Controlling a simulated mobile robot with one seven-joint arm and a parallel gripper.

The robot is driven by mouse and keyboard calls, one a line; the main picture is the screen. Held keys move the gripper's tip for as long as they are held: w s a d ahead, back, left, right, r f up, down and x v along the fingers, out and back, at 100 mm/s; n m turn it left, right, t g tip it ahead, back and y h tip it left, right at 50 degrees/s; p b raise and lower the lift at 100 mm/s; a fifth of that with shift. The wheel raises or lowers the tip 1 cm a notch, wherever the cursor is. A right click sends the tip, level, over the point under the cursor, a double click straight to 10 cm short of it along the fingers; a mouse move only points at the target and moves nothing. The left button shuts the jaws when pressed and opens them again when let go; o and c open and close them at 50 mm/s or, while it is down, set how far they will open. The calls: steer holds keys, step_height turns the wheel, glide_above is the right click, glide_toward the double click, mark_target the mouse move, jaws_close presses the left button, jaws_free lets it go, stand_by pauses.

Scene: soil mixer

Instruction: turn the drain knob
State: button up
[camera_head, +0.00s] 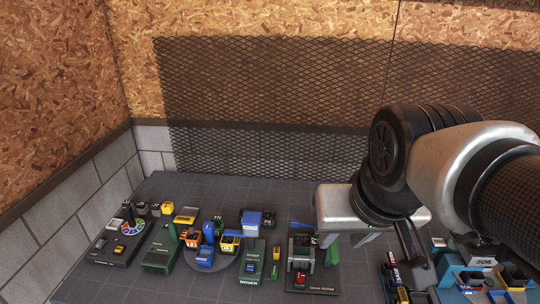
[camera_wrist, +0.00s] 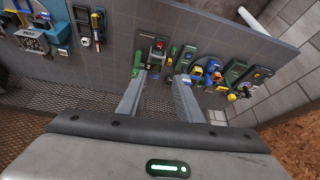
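My gripper (camera_head: 348,240) is open and empty above the table in the head view. Its two fingers are spread wide in the wrist view (camera_wrist: 160,82), pointing toward a dark station with a red part (camera_wrist: 157,48). That station also shows below the gripper in the head view (camera_head: 312,282). A blue-framed machine with a grey sign that seems to read "SOIL" (camera_head: 482,262) stands at the lower right of the head view. It appears to be the blue machine at the upper left of the wrist view (camera_wrist: 34,38), away from the fingers. I cannot pick out the drain knob.
Several small stations stand along the table, including a round grey one with blue, orange and yellow parts (camera_head: 205,256), a green one (camera_head: 160,258) and a colour-wheel board (camera_head: 112,248). A black mesh panel (camera_head: 270,100) rises behind. The grey tabletop behind the stations is clear.

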steer(key=w+f+m+g+b, duration=0.3)
steer(key=w+f+m+b, duration=0.2)
steer(key=w+f+b, duration=0.5)
steer(key=m+g+b, duration=0.2)
steer(key=m+b, duration=0.1)
steer(key=m, duration=0.2)
glide_above(301, 275)
step_height(301, 275, down, 16)
step_height(301, 275, down, 18)
steer(key=shift+r+b, duration=0.25)
steer(key=shift+b, duration=0.85)
steer(key=c, duration=0.8)
